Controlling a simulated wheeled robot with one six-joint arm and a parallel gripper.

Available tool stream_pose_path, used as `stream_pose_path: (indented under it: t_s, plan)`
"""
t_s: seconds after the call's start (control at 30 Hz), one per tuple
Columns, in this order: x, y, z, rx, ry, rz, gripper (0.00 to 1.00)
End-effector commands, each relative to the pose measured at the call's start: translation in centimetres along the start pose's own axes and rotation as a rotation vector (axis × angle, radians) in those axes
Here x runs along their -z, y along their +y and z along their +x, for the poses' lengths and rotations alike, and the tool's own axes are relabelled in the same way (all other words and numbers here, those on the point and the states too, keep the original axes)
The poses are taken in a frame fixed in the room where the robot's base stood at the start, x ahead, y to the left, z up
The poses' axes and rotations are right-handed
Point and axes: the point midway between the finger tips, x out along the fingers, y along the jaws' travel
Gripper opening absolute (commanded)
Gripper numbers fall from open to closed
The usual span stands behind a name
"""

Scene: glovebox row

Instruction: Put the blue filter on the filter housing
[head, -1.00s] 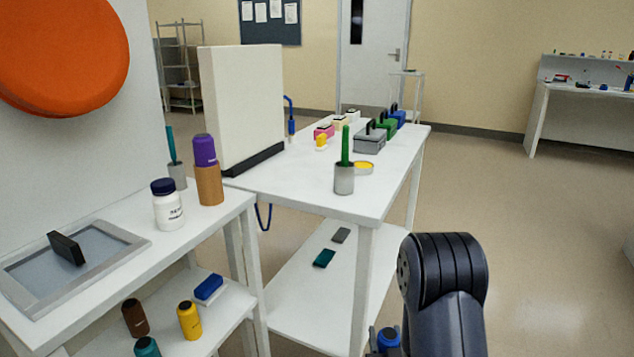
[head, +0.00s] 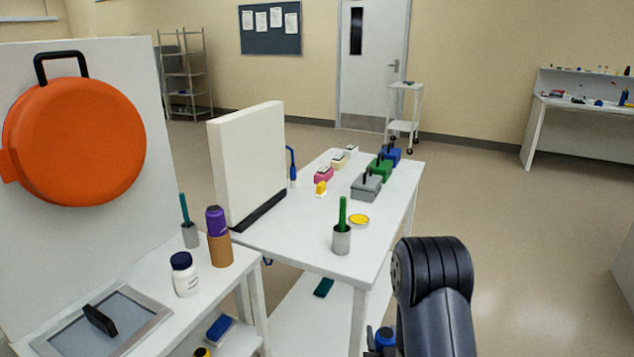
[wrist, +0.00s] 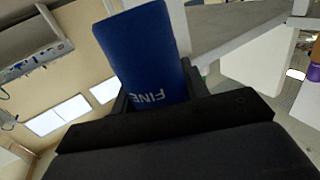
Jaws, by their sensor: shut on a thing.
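The blue filter (wrist: 145,50) is a flat blue block with the white word FINE on it, in the wrist view. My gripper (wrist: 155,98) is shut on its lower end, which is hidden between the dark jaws. The filter stands clear of any surface in that view. I cannot tell for sure which thing is the filter housing. A grey frame with a pale panel and a black handle (head: 100,320) lies on the left bench. A large orange round cover (head: 78,142) with a black handle is on the white panel at the left.
The middle table (head: 300,248) holds a cream upright panel (head: 248,160), a grey cup with a green stick (head: 342,238), a yellow-topped dish (head: 359,220) and several handled boxes (head: 367,186). A white bottle (head: 185,274) and a brown-purple bottle (head: 219,240) stand on the left bench. The right floor is open.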

Motion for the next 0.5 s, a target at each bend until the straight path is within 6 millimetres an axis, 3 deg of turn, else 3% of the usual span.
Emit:
stream_pose_path:
  t_s: [0.03,0.2,0.5]
  plan:
    - [2.1,0.0,0.1,0.0,0.0,0.0,0.16]
    - [4.9,0.0,0.3,0.0,-0.001,0.0,0.16]
    - [7.6,0.0,0.5,0.0,0.0,0.0,0.16]
